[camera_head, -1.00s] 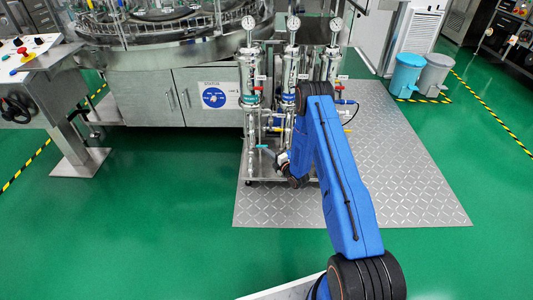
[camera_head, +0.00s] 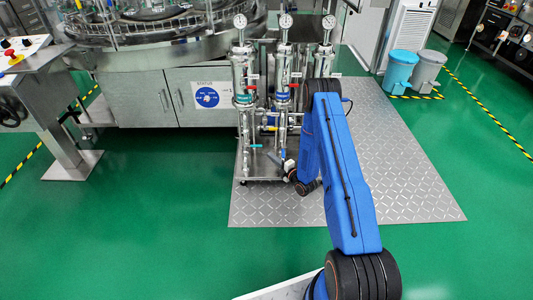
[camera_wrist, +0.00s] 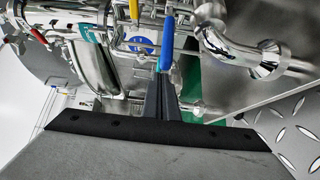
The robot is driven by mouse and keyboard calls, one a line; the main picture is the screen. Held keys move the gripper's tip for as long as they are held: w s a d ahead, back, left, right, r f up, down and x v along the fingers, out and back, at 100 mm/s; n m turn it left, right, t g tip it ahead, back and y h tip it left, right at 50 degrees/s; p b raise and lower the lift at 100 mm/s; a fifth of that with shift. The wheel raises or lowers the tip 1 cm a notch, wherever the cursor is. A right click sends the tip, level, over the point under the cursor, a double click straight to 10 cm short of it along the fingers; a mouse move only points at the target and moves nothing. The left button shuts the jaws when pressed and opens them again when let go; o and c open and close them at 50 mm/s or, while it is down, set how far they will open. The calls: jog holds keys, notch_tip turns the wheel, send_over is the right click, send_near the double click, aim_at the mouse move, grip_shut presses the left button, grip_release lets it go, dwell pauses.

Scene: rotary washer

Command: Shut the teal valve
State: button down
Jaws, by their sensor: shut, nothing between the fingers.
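The teal valve handle (camera_head: 256,145) shows in the head view as a short, roughly level lever low on the left part of the pipe stand. My gripper (camera_head: 274,157) is low in front of the stand, just right of and below the teal handle, partly hidden by my arm. In the wrist view its fingers (camera_wrist: 163,75) are together and empty. Their tips point towards a blue handle (camera_wrist: 167,42); I cannot tell whether they touch it.
Steel pipes surround the fingers; a curved pipe (camera_wrist: 250,55) is close on the right. A yellow handle (camera_wrist: 134,10) and a red handle (camera_wrist: 38,37) show above and left. The steel cabinet (camera_head: 150,98) is left of the stand. The tread-plate floor (camera_head: 400,180) on the right is clear.

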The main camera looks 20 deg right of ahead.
jog(key=a+v, duration=0.1)
jog(key=v, duration=0.8)
jog(key=shift+s+d, duration=0.2)
jog(key=shift+s, duration=0.3)
